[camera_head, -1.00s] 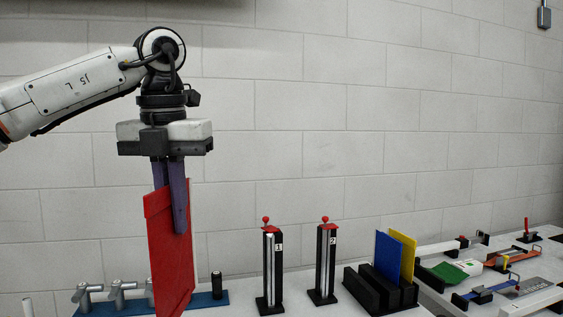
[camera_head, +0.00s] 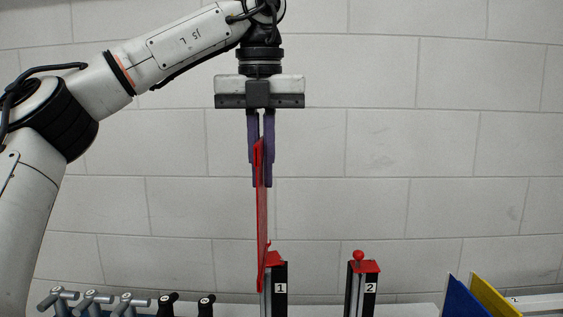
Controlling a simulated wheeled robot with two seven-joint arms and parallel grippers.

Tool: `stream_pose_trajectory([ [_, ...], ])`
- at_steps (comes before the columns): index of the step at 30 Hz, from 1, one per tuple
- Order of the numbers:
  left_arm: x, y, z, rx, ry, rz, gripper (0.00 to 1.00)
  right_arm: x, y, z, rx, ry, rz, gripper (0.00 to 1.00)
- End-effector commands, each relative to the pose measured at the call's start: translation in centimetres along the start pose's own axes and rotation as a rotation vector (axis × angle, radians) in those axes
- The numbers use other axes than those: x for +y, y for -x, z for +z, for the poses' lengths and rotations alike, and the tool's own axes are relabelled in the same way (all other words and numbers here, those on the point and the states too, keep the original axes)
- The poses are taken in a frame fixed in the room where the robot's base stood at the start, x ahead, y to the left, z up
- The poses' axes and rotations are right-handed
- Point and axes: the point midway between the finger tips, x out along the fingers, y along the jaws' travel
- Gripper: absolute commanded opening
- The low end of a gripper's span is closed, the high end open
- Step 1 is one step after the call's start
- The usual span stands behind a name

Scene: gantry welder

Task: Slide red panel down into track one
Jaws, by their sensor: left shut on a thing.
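My left gripper (camera_head: 262,180) points straight down and is shut on the red panel (camera_head: 263,215). The panel hangs upright and shows almost edge-on, as a thin vertical strip. Its lower end is at the left side of the black post labelled 1 (camera_head: 280,292), which has a red top. I cannot tell whether the panel's lower edge is inside the track or in front of it. The post labelled 2 (camera_head: 370,295), with a red top and red knob, stands to the right with nothing in it. My right gripper is out of view.
A blue panel (camera_head: 463,300) and a yellow panel (camera_head: 492,295) stand at the lower right. Several grey T-handled tools (camera_head: 94,298) and two black-topped handles (camera_head: 167,301) line the lower left. A pale block wall (camera_head: 420,150) is behind.

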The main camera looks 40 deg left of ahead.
Motion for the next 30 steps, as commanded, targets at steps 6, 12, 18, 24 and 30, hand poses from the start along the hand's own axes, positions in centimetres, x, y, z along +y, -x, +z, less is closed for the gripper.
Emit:
stream_pose_trajectory([
  [6,0.0,-1.8,-0.2,0.004,-0.002,0.0,0.0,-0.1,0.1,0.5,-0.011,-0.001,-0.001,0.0],
  [12,0.0,-3.5,-0.4,0.002,-0.001,0.001,0.0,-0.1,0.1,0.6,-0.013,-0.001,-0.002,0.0],
  [18,0.0,-4.5,-0.5,0.001,0.0,0.0,0.0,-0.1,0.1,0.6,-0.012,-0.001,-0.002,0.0],
  [24,0.0,-4.7,-0.6,-0.002,0.001,0.0,0.0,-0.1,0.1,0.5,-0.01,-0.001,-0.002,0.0],
  [30,0.0,-4.7,-0.6,-0.001,0.001,-0.001,0.0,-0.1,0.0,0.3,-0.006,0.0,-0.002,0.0],
])
